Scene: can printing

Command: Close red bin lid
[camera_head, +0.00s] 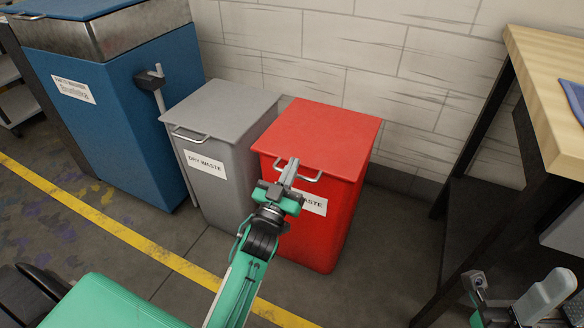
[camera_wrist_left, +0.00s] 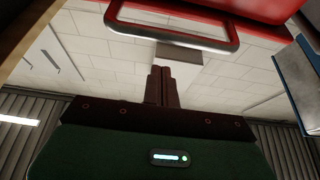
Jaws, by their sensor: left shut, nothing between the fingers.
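The red bin (camera_head: 315,230) stands against the wall, with a partly hidden white label on its front. Its red lid (camera_head: 320,135) lies flat over the top, and looks shut. A metal handle (camera_head: 298,172) sticks out from the lid's front edge; it also shows in the left wrist view (camera_wrist_left: 172,40), above the fingers. My left gripper (camera_head: 289,172) is shut and empty in front of the bin, its fingertips at the handle. I cannot tell whether they touch it. The red lid's edge (camera_wrist_left: 240,8) shows at the top of the left wrist view.
A grey dry waste bin (camera_head: 212,165) with a shut lid stands just left of the red bin. A blue bin (camera_head: 110,120) stands further left. A wood-topped table (camera_head: 548,90) stands at the right. Floor with a yellow line (camera_head: 130,240) lies in front.

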